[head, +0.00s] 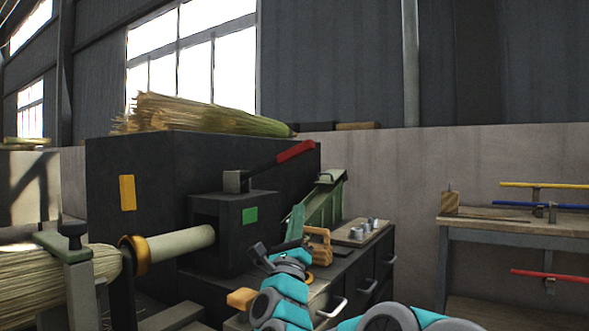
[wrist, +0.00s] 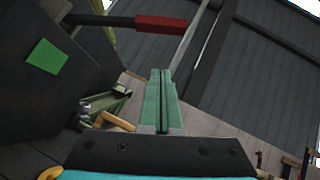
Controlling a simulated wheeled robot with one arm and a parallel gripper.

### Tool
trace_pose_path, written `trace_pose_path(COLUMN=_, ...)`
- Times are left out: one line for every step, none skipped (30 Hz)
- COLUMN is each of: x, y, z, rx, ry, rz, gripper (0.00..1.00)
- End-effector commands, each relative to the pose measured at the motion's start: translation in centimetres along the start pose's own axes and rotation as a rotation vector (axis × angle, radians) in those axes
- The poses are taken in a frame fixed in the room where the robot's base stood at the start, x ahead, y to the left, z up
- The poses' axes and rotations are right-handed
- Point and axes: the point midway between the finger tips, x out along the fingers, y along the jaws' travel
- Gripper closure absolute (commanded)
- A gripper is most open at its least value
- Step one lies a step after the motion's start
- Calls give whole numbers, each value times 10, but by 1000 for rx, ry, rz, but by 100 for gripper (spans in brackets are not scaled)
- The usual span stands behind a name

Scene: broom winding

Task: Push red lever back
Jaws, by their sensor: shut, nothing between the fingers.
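The red lever grip (head: 296,151) is on a dark arm that slopes up to the right from a grey pivot block on top of the dark machine housing (head: 240,232). It also shows in the wrist view (wrist: 160,24), near the top edge, with its dark rod running left. My gripper (head: 297,208) is below the lever in the head view, its green fingers pointing up. In the wrist view my gripper (wrist: 160,72) has its fingers pressed together with nothing between them. Its tips appear below the red grip in that picture, with a visible gap.
A green label (head: 250,215) is on the housing. A broom straw bundle (head: 200,115) lies on top of the machine behind. A drawer bench (head: 365,262) with a green slanted device (head: 325,205) stands beside my arm. A table (head: 520,222) with coloured rods is at right.

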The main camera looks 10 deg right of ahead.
Motion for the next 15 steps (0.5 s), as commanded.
trace_pose_path(x=0, y=0, z=0, rx=-1, ry=0, rz=0, gripper=100)
trace_pose_path(x=0, y=0, z=0, rx=-1, ry=0, rz=1, gripper=100)
trace_pose_path(x=0, y=0, z=0, rx=-1, ry=0, rz=1, gripper=100)
trace_pose_path(x=0, y=0, z=0, rx=-1, ry=0, rz=1, gripper=100)
trace_pose_path(x=0, y=0, z=0, rx=-2, ry=0, rz=1, gripper=100)
trace_pose_path(x=0, y=0, z=0, rx=-2, ry=0, rz=1, gripper=100)
trace_pose_path(x=1, y=0, z=0, rx=-2, ry=0, rz=1, gripper=100)
trace_pose_path(x=2, y=0, z=0, rx=-2, ry=-1, rz=1, gripper=100)
trace_pose_path(x=4, y=0, z=0, rx=-3, ry=-1, rz=0, gripper=100)
trace_pose_path(x=6, y=0, z=1, rx=-3, ry=-1, rz=-1, gripper=100)
trace_pose_path(x=9, y=-1, z=1, rx=-4, ry=-1, rz=-1, gripper=100)
trace_pose_path(x=13, y=-1, z=1, rx=-4, ry=-2, rz=-3, gripper=100)
trace_pose_path(x=16, y=-1, z=1, rx=-5, ry=-2, rz=-3, gripper=100)
trace_pose_path(x=20, y=-1, z=1, rx=-5, ry=-2, rz=-3, gripper=100)
trace_pose_path(x=26, y=-1, z=2, rx=-5, ry=-2, rz=-1, gripper=100)
